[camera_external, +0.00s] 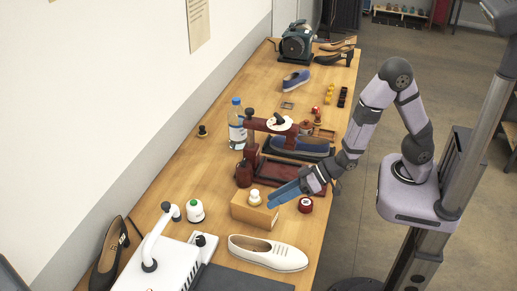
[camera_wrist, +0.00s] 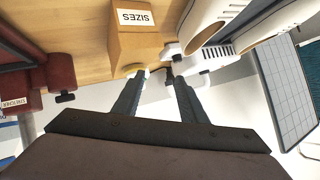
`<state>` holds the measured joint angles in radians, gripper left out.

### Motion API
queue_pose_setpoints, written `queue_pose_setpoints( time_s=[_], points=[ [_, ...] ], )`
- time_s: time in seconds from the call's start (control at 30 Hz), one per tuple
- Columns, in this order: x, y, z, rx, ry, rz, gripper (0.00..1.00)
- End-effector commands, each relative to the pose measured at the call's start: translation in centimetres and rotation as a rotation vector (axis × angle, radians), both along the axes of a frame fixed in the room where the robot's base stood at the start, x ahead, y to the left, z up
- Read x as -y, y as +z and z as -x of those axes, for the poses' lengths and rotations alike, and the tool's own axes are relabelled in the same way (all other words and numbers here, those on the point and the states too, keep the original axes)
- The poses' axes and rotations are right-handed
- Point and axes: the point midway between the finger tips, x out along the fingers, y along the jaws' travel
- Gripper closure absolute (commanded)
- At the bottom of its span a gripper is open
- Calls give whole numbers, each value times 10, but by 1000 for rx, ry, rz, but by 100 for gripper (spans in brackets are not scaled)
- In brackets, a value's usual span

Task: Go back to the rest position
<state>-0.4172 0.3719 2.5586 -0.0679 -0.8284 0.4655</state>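My gripper (camera_external: 270,203) reaches in from the right in the external view, its blue fingers low beside the wooden box (camera_external: 248,213). A small pale knob-shaped piece (camera_external: 254,197) shows at the top of that box. In the wrist view my gripper (camera_wrist: 160,76) has its two fingers apart, and nothing is clearly held between them. The box, labelled SIZES (camera_wrist: 138,17), lies just beyond the fingertips. Whether the fingers touch the box cannot be told.
A white shoe (camera_external: 268,252) and a white machine with a raised handle (camera_external: 157,238) stand in front. A red container (camera_external: 305,205) sits right of the fingers. A dark red stand (camera_external: 272,125) holding a blue shoe (camera_external: 300,146) and a water bottle (camera_external: 237,128) are behind.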

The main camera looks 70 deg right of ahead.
Motion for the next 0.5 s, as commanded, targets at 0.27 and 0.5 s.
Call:
queue_pose_setpoints(
  time_s=[0.27,0.5],
  points=[
    [75,-20,24,-253,-62,212,62],
    [149,-37,83,-541,-95,390,62]
  ],
)
